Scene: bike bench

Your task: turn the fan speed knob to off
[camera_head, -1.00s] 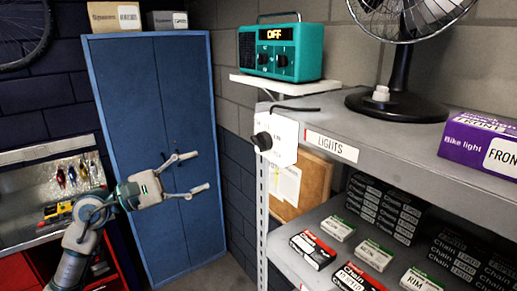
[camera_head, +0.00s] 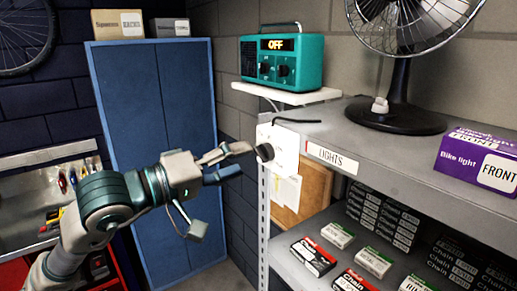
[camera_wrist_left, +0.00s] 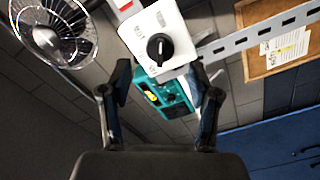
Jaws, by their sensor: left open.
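The black knob (camera_head: 265,152) sits on a white control box (camera_head: 284,145) at the shelf's front left corner. In the wrist view the knob (camera_wrist_left: 160,47) faces the camera on the white box (camera_wrist_left: 150,22); its printed marks are too small to read. My left gripper (camera_head: 236,160) is open, with its fingertips just left of the knob and seemingly apart from it. In the wrist view the fingers (camera_wrist_left: 162,82) stand wide apart, with the knob beyond and between them. The fan (camera_head: 400,90) stands on the upper shelf. My right gripper is not in view.
A teal radio (camera_head: 282,58) showing OFF stands on a small white ledge (camera_head: 290,95) above the box. The grey shelf (camera_head: 335,130) carries a LIGHTS label and a purple box (camera_head: 478,160). Small boxes fill the lower shelf. A blue cabinet (camera_head: 135,95) stands behind my arm.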

